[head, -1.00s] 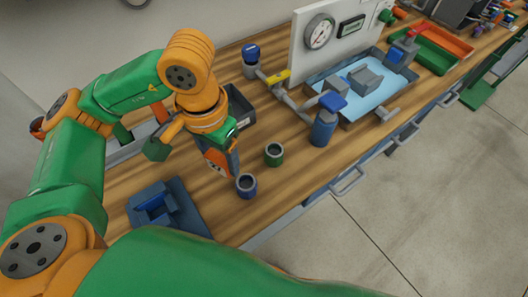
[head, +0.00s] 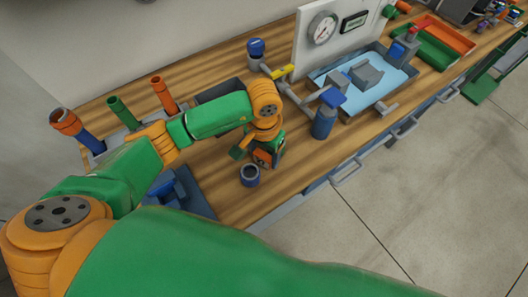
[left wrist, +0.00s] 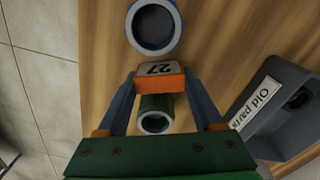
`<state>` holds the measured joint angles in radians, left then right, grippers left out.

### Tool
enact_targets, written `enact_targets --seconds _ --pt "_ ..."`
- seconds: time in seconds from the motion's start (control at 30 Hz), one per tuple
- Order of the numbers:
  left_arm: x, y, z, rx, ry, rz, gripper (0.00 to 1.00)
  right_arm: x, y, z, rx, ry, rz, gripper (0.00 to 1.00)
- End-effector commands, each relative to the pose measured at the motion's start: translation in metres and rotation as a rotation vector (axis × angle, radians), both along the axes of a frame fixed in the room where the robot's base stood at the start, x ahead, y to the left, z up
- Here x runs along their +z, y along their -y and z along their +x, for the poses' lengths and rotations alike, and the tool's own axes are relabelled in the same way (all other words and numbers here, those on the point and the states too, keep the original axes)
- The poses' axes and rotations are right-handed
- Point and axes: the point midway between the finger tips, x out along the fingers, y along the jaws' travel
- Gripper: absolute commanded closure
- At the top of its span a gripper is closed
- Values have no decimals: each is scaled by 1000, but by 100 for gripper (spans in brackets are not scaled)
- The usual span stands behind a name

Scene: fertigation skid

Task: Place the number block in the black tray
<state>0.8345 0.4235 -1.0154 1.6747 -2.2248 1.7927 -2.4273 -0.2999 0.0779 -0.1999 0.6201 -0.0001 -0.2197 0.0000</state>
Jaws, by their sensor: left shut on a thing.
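The number block (left wrist: 160,77) is orange with a white label reading 27. My left gripper (left wrist: 160,85) is shut on it, one finger at each side. In the head view my left gripper (head: 266,156) points down over the table just behind the blue cup; the block is small and partly hidden there. The black tray (left wrist: 290,108), labelled "Old parts", lies to the right of the gripper in the left wrist view. In the head view the tray (head: 222,88) is partly hidden behind my left arm. My right gripper is not in view.
A blue cup (head: 250,175) stands close to the left gripper. A green cup (left wrist: 155,116) shows below the block in the wrist view. A blue-capped bottle (head: 324,118) and a water basin (head: 372,92) stand to the right. Upright tubes (head: 120,110) stand at left.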

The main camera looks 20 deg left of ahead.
Motion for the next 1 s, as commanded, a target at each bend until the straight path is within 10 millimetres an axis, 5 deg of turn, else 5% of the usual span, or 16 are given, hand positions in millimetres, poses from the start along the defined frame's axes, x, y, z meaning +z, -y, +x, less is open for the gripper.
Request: enact_targets --seconds 0.03,0.07,0.17,0.57,0.8,1.0 --pt "-3 0 0 0 0 0 86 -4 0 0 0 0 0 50" --pt "-2 0 0 0 0 0 24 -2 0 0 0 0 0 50" --pt "-1 0 0 0 0 0 2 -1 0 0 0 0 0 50" --pt "10 0 1 1 5 -2 2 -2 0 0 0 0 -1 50" --pt "70 0 2 0 10 -1 2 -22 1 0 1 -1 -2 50" --pt "113 0 1 1 4 1 2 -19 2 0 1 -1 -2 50"
